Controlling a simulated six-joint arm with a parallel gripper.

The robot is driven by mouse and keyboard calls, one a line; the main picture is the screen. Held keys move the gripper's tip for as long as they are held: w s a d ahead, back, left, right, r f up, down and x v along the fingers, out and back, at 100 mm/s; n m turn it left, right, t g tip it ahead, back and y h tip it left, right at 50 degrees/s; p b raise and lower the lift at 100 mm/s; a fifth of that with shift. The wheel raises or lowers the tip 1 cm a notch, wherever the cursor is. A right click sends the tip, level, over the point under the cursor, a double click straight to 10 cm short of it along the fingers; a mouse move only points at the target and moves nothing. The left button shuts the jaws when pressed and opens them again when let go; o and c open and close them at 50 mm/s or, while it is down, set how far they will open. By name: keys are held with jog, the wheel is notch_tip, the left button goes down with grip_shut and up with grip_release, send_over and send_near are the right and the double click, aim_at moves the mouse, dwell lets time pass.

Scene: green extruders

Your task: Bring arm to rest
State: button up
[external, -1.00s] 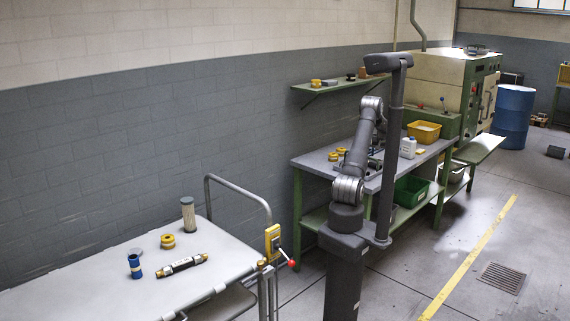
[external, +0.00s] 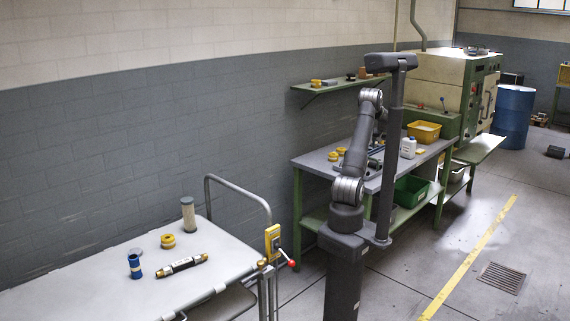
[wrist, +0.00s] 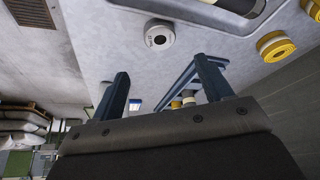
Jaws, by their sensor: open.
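My arm stands on its pedestal with the elbow raised in the external view. My gripper reaches toward the green-legged workbench (external: 315,163); in that view the arm and the dark post largely hide it. In the wrist view my gripper (wrist: 161,66) has its two dark blue fingers spread apart with nothing clasped between them. Beyond the fingers is a grey surface with a round light-grey disc (wrist: 159,34) and a yellow ring (wrist: 275,46). A small yellow-and-pale part (wrist: 182,100) shows low between the fingers, partly hidden by the gripper body.
A white-topped cart (external: 95,285) at left carries a grey cylinder (external: 188,214), a yellow ring (external: 168,241), a blue part (external: 134,266) and a dark tube with brass ends (external: 182,264). The dark post (external: 393,150) stands close to my arm. A yellow bin (external: 424,131) and white bottle (external: 408,147) are on the bench.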

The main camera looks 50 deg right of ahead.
jog(key=x, duration=1)
jog(key=shift+f, duration=0.15)
jog(key=shift+w, duration=0.1)
notch_tip(320, 180, up, 4)
jog(key=shift+r, duration=0.1)
jog(key=s+a+r, duration=0.2)
jog(key=s+r, duration=0.5)
jog(key=s, duration=0.5)
jog(key=n, duration=0.2)
send_near(380, 160)
jog(key=w+a+r, duration=0.2)
jog(key=w+r, duration=0.1)
jog(key=w+a+f+n+t+y, duration=0.15)
jog(key=w+a+n, duration=0.35)
jog(key=w, duration=0.7)
jog(key=shift+w+a+f+n+t+y, duration=0.1)
jog(key=shift+w+a+f+n+y, duration=0.7)
jog(key=shift+w+a, duration=2.8)
jog(key=shift+w+a+f+n+t+y, duration=0.25)
jog(key=shift+w+a+n, duration=1)
jog(key=shift+w+a, duration=2.4)
jog(key=shift+w+a+f+n+y, duration=0.6)
jog(key=shift+w+a+n, duration=0.45)
jog(key=shift+w+a, duration=2.5)
jog(key=shift+o, duration=0.2)
jog(key=shift+s+a, duration=0.35)
